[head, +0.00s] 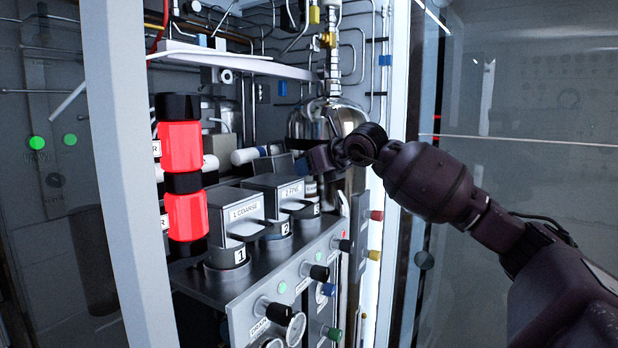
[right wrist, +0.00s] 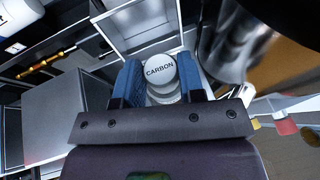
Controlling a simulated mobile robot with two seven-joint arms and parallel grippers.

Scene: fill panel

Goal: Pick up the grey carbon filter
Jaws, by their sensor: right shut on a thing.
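The grey carbon filter (right wrist: 160,70) shows in the right wrist view as a round grey-white end marked CARBON. It sits between the two blue fingers of my right gripper (right wrist: 160,86), which is shut on it. In the head view my right gripper (head: 310,160) is over the far end of the filter panel, near position 3. The filter is mostly hidden there, and I cannot tell whether it still touches its seat. My left gripper is not in view.
Housings marked 1 COARSE (head: 236,210) and 2 FINE (head: 275,190) stand beside the gripper. A shiny metal tank (head: 345,115) is close behind it. A red and black cylinder (head: 182,150) and a white frame post (head: 120,170) stand left. Knobs (head: 275,312) line the panel front.

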